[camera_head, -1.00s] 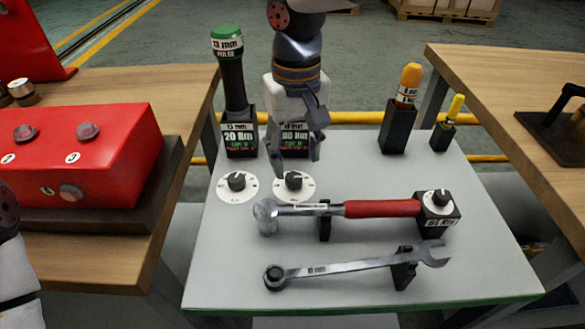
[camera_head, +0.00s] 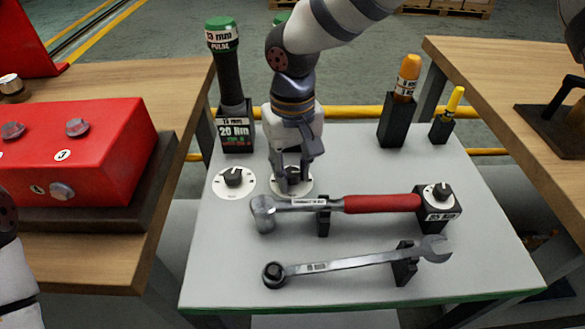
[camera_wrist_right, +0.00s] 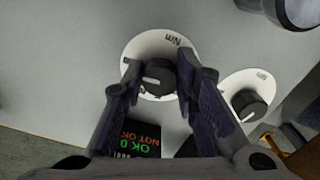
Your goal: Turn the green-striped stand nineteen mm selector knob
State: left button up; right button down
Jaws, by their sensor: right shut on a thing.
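The grey-topped stand (camera_head: 370,292) has a green stripe along its front edge. Two black selector knobs on white round dials sit on its left half. My right gripper (camera_head: 292,178) points down over the right-hand one and hides most of it; its dial (camera_head: 303,190) shows around the fingers. In the right wrist view, my right gripper (camera_wrist_right: 162,85) has its fingers on both sides of that knob (camera_wrist_right: 157,76), closed on it. The knob's white pointer line shows. The other knob (camera_head: 233,176) stands free to the left. I cannot read a nineteen mm label. My left gripper is out of frame.
A green-capped tool (camera_head: 228,75) stands in a black holder behind the left knob. A red-handled wrench (camera_head: 380,204) and a spanner (camera_head: 350,263) lie on supports in front. Yellow-topped tools (camera_head: 407,80) stand at back right. A red box (camera_head: 105,165) is on the left table.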

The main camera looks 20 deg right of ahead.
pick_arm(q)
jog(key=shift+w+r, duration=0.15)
pick_arm(e)
jog(key=shift+r+n+p, duration=0.2)
jog(key=shift+n+p, duration=0.2)
jog(key=shift+n, duration=0.7)
jog(key=n, duration=0.3)
jog(key=shift+n+p, duration=0.3)
jog(key=shift+p, duration=0.1)
jog(key=n, duration=0.3)
jog(key=shift+w+d+f+n, duration=0.1)
jog(key=shift+f+n, duration=0.05)
jog(key=shift+n, duration=0.15)
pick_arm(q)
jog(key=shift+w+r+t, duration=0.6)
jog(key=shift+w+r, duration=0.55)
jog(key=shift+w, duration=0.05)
pick_arm(e)
jog(key=shift+n, duration=2.3)
jog(key=c, duration=1.3)
grip_release()
